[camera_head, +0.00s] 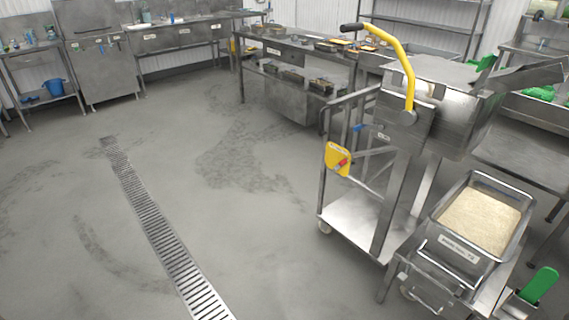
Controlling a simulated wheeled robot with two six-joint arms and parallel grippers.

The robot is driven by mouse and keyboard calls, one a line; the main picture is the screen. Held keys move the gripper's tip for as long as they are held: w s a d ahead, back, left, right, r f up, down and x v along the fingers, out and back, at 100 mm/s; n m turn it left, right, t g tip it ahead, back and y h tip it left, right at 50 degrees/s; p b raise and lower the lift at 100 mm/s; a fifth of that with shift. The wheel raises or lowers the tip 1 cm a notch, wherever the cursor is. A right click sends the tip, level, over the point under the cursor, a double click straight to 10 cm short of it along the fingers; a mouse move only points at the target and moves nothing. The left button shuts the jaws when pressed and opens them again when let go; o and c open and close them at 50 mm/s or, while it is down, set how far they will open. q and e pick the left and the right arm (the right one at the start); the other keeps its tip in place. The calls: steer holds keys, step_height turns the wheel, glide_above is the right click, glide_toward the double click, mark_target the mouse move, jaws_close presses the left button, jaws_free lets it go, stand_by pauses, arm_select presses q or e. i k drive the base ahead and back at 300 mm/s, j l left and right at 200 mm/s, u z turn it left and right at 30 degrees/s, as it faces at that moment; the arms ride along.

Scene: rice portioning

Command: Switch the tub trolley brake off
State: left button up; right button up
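A steel trolley (356,222) with a flat lower deck and an upright tube frame stands right of centre. A yellow plate (332,152) with small lettering is on its left side. A small red lever (342,164) on that plate slants; its exact setting is too small to read. A caster (324,227) shows under the deck's left corner. A steel tub of rice (480,218) with a white label stands at the right, in front of the trolley. Neither of my grippers is in view.
A steel hopper (445,105) with a yellow crank arm (400,60) rises above the trolley. A green handle (540,285) stands in a steel holder at lower right. Benches line the back. The floor to the left is clear, with a drain grate (150,220) running across it.

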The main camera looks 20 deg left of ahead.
mark_target(338, 166)
steer(key=u, duration=0.1)
steer(key=i+j+u, duration=0.15)
steer(key=i+u, duration=0.25)
steer(key=i, duration=1.9)
